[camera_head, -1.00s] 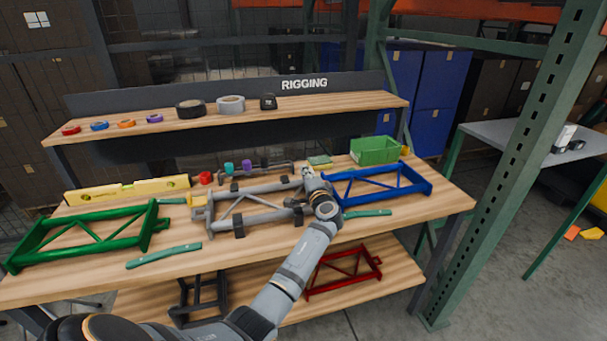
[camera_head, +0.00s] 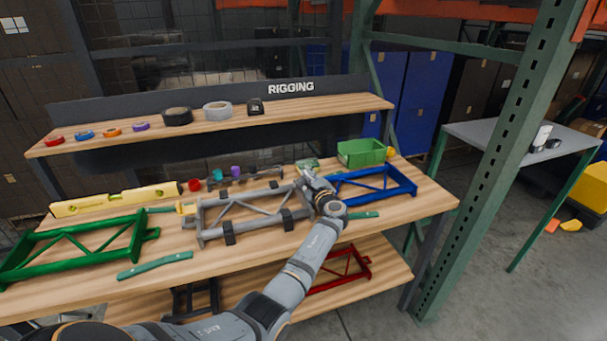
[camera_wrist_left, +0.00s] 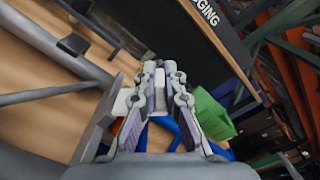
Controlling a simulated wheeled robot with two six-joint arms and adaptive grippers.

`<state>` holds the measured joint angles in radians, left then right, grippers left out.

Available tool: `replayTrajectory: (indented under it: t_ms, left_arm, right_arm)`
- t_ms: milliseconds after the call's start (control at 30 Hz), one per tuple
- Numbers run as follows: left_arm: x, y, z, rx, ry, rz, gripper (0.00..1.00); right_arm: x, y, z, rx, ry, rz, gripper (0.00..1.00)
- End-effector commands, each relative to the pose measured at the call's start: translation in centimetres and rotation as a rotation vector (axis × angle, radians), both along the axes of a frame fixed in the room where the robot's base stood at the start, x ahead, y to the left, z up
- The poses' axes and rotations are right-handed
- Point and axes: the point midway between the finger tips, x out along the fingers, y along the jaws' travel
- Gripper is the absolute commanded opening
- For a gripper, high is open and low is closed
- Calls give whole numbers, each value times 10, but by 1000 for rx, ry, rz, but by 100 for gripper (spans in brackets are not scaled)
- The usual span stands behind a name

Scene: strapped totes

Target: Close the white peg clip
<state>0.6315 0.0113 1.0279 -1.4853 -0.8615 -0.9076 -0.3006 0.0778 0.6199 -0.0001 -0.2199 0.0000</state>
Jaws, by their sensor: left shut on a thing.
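My left gripper (camera_head: 304,178) is at the far right end of the grey frame (camera_head: 250,234) on the bench. Its fingers (camera_wrist_left: 163,78) are shut on a small pale piece (camera_wrist_left: 160,86), which I take to be the white peg clip. A white block (camera_wrist_left: 122,101) shows just left of the fingers in the left wrist view; I cannot tell whether it belongs to the clip. In the head view the clip is too small and covered to make out. A teal clip (camera_head: 217,175) and a purple clip (camera_head: 235,171) stand behind the grey frame. My right gripper is not seen.
A blue frame (camera_head: 375,186) and a green bin (camera_head: 362,152) lie to the right of my gripper. The raised shelf (camera_head: 310,108) holds tape rolls.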

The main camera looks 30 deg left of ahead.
Motion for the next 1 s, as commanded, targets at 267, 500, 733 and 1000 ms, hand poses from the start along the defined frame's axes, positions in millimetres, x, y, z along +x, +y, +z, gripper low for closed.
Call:
replayTrajectory:
  t_ms: [267, 500, 733, 1000]
  left_arm:
    - [10, -9, -7, 166, 196, -1, 0]
    - [16, -14, -14, 290, 342, 0, 0]
    - [20, -17, -18, 373, 437, 0, 0]
    - [21, -18, -22, 418, 492, 0, 0]
  right_arm:
    - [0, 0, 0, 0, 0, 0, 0]
    - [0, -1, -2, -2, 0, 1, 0]
    - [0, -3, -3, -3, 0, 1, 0]
    - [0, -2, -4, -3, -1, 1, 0]
